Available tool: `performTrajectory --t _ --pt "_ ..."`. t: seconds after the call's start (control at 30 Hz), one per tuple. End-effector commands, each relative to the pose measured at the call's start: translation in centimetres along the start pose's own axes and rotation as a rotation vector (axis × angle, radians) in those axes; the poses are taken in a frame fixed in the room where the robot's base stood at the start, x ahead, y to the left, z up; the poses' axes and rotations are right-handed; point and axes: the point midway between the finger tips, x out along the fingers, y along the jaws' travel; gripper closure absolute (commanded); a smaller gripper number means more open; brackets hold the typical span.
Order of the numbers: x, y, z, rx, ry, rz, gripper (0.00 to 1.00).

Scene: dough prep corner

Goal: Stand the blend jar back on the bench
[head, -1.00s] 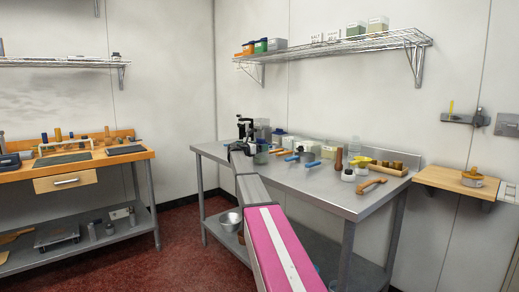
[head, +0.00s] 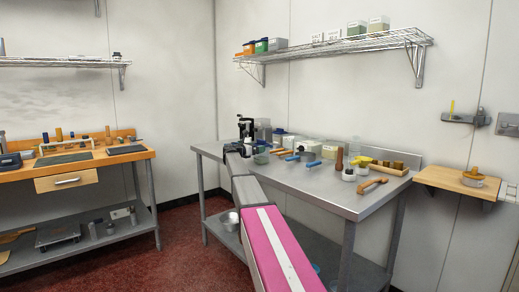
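The steel bench (head: 325,192) stands along the back wall at centre right. My arm reaches over its left end, and my gripper (head: 246,130) is a small dark shape there. Its fingers are too small to tell open from shut. A grey-green jar-like vessel (head: 261,157) shows just right of my wrist; it may be the blend jar, but I cannot tell for sure. A grey see-through container (head: 263,129) is behind the gripper. I cannot tell whether either touches the gripper.
Blue-handled tools (head: 283,152), pale tubs, a brown pepper-mill shape (head: 339,160) and a wooden rack (head: 390,168) crowd the bench's back half. The bench's front strip is mostly clear. A wire shelf (head: 340,46) hangs above. A wooden worktable (head: 75,167) stands at left.

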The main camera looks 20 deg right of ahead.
Motion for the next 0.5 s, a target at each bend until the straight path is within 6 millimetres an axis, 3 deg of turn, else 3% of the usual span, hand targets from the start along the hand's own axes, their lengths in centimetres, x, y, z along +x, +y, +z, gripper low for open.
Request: performTrajectory --t 0.2,0.5 --pt "-4.8 -0.1 0.0 0.0 0.0 0.002 0.0" --pt "-8.4 0.0 0.0 0.0 0.0 0.001 0.0"
